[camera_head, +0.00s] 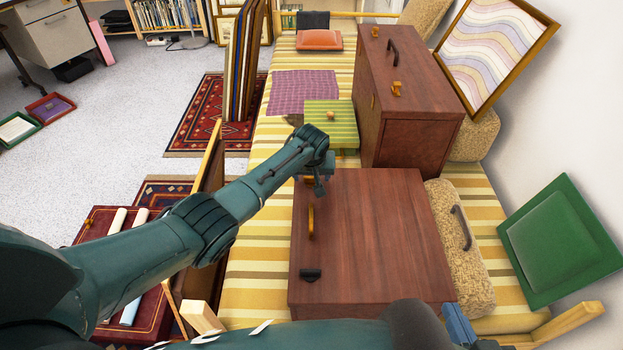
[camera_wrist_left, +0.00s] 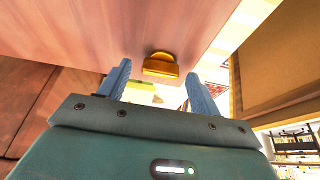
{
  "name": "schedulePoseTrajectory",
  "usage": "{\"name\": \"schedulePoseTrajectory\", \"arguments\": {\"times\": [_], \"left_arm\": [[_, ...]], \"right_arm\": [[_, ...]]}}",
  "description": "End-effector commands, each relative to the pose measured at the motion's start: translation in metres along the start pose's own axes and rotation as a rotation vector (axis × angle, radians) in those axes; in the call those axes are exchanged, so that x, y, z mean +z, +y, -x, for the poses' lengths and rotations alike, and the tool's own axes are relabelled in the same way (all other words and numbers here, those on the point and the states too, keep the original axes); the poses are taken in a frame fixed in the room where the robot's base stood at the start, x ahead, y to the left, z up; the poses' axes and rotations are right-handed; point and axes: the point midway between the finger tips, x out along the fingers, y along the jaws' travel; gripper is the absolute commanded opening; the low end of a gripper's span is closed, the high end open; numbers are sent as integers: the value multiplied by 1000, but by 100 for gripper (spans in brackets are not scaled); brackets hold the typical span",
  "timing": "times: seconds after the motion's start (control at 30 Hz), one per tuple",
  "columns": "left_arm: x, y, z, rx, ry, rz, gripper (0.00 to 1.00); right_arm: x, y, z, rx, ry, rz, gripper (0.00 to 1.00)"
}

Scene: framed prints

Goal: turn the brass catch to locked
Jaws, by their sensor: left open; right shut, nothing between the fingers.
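A brown wooden case (camera_head: 375,235) lies flat on the striped cover. A brass catch (camera_head: 307,180) sits near its far left corner, partly hidden by my left gripper (camera_head: 318,186). In the left wrist view the brass catch (camera_wrist_left: 160,65) shows as a rounded piece on the wood, just beyond and between my open fingertips (camera_wrist_left: 159,82); I see no clear contact. Whether it stands at locked cannot be told. My right gripper (camera_head: 460,325) is shut and empty, partly cut off at the bottom right.
An upright brown case (camera_head: 415,100) with brass catches and a dark handle stands behind. A tan woven case (camera_head: 457,240) lies close on the right. A green framed panel (camera_head: 560,240) leans at the right wall. Leaning frames (camera_head: 243,65) stand left of the cover.

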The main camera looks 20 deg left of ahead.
Motion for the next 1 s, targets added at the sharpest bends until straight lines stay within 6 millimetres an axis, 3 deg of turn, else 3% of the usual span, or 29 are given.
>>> {"name": "schedulePoseTrajectory", "arguments": {"times": [0.33,0.87,1.0], "left_arm": [[0,0,-2,0,-1,0,63],[0,0,-2,0,-1,0,19],[0,0,-2,1,-1,-3,19]], "right_arm": [[0,0,4,1,-1,4,0],[2,1,1,1,-2,5,0],[1,1,1,2,-3,3,0]]}}
